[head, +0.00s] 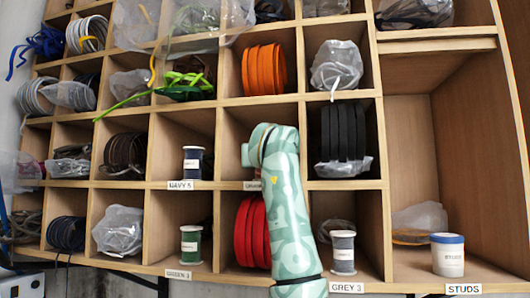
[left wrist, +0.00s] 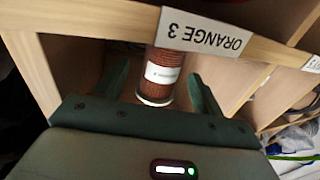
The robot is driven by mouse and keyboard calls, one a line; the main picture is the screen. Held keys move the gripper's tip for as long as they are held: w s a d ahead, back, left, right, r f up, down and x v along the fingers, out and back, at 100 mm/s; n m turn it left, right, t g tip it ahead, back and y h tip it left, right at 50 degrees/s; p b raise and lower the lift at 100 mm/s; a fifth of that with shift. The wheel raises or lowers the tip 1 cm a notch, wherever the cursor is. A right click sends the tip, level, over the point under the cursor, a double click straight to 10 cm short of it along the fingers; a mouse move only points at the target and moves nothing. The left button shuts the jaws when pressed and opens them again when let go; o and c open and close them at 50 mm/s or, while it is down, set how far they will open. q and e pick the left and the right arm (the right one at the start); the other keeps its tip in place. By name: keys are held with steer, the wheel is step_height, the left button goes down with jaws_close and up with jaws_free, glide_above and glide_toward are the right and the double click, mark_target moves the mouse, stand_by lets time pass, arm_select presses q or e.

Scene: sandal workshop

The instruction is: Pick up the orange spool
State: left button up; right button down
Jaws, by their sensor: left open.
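The orange spool (left wrist: 160,92) shows in the left wrist view as a rust-orange thread cylinder with a white label and a pale end. It is in a wooden compartment tagged ORANGE 3 (left wrist: 205,38). My left gripper (left wrist: 161,74) is open, with one dark green finger on each side of the spool. I cannot tell if either finger touches it. In the head view, my light green patterned arm reaches up to the compartment marked by the partly covered orange tag (head: 251,185). The arm hides the spool and gripper there. My right gripper is not in view.
The shelf has many wooden cubbies. A navy spool (head: 193,160) stands to the left, with a green spool (head: 190,244) and a grey spool (head: 343,252) below. A red coil (head: 243,230) sits under the orange compartment. A studs jar (head: 447,255) stands at right. Dividers leave little side room.

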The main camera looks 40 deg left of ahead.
arm_select(q)
steer(key=shift+w+a+f, duration=0.3)
steer(key=shift+w+a, duration=0.4)
steer(key=shift+a, duration=0.15)
steer(key=shift+s+d+r, duration=0.15)
steer(key=shift+s+d, duration=0.05)
steer(key=shift+d, duration=0.15)
steer(key=c, duration=1.1)
steer(key=shift+w+a, duration=0.1)
steer(key=shift+a, duration=0.05)
